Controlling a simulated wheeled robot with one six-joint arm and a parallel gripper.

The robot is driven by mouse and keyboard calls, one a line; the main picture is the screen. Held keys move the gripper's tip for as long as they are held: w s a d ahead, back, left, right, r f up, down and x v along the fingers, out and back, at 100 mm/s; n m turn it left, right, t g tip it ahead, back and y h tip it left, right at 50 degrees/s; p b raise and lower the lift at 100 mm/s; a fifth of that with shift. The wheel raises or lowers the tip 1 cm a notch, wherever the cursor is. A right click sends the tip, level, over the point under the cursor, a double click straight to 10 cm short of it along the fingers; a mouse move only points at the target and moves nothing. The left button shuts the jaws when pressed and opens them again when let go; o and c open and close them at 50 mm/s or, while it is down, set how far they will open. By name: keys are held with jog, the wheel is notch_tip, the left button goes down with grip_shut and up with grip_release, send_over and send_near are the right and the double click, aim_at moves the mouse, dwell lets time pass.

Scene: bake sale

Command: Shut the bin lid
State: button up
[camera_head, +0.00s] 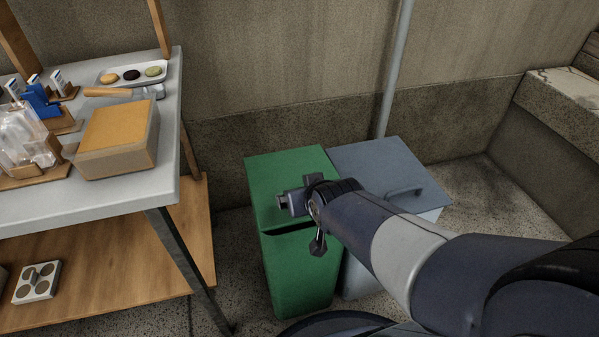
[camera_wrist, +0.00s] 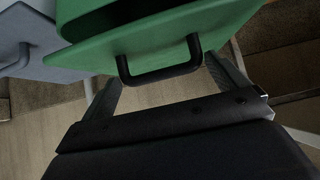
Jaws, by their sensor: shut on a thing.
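The green bin (camera_head: 300,275) stands on the floor right of the table. Its green lid (camera_head: 285,172) lies over the top, with a dark gap under its front edge, so it looks slightly raised. In the wrist view the green lid (camera_wrist: 175,35) carries a dark bar handle (camera_wrist: 160,75). My gripper (camera_wrist: 165,78) has one finger at each end of this handle and is shut on it. In the head view my gripper (camera_head: 317,240) is at the lid's front right, and my wrist hides the handle there.
A grey-blue bin (camera_head: 428,213) with its own lid and handle stands close against the green bin's right side. A table (camera_head: 120,205) with a box (camera_head: 120,130) and other goods is at left, with a wooden shelf below. A wall and pipe (camera_head: 395,70) are behind.

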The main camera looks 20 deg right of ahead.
jog(key=shift+s+f+b, duration=0.25)
jog(key=shift+f+b, duration=0.15)
jog(key=shift+f, duration=0.4)
jog(key=shift+s+f+b, duration=0.25)
jog(key=shift+f+b, duration=0.2)
jog(key=shift+f, duration=0.3)
jog(key=shift+s+f+b, duration=0.25)
jog(key=shift+f+b, duration=0.15)
jog(key=shift+f, duration=0.4)
jog(key=o, duration=1)
jog(key=shift+o, duration=0.2)
jog(key=shift+w, duration=0.1)
jog(key=shift+w+r, duration=0.1)
jog(key=shift+r, duration=0.15)
